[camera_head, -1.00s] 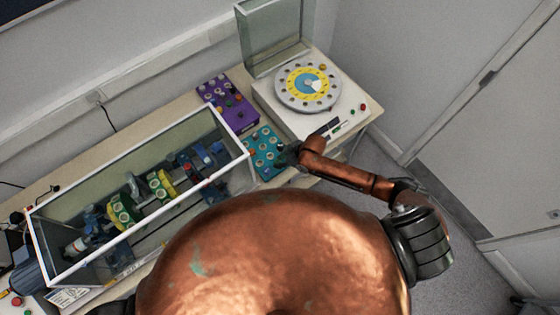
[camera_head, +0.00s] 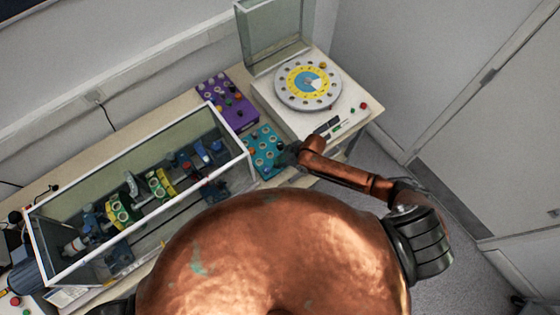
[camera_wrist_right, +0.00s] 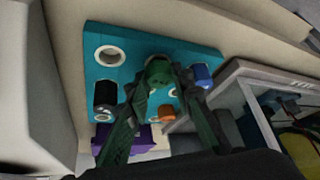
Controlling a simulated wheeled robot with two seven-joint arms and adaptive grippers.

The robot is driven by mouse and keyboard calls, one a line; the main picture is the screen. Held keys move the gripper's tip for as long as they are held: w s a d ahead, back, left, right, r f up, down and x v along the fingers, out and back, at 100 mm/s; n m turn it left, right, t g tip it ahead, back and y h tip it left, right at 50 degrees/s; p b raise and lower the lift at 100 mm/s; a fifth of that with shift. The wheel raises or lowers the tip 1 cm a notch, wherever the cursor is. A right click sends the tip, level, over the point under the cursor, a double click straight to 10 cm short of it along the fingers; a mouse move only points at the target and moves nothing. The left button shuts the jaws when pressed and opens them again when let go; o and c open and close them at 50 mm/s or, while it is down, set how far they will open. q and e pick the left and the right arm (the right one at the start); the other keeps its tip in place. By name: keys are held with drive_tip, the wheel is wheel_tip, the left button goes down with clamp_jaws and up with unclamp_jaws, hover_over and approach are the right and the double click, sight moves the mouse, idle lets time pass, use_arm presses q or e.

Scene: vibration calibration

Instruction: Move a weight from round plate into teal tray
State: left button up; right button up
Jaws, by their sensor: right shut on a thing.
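My right gripper (camera_head: 286,154) is over the tray's right part. In the wrist view its two fingers (camera_wrist_right: 159,76) are shut on a green weight (camera_wrist_right: 158,69). The weight is over the tray; I cannot tell whether it sits in a hole. The round plate (camera_head: 308,84), with a yellow and blue centre, is on the white machine. My left gripper is not in view.
A purple tray (camera_head: 228,103) with several small weights stands behind the teal tray. A clear-walled case (camera_head: 140,185) with a shaft rig stands close on the left. The white machine (camera_head: 345,107) has a raised clear lid (camera_head: 272,35).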

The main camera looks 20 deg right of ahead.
drive_tip(key=shift+f, duration=0.3)
drive_tip(key=o, duration=0.9)
drive_tip(key=shift+c, duration=0.2)
drive_tip(key=v, duration=1.2)
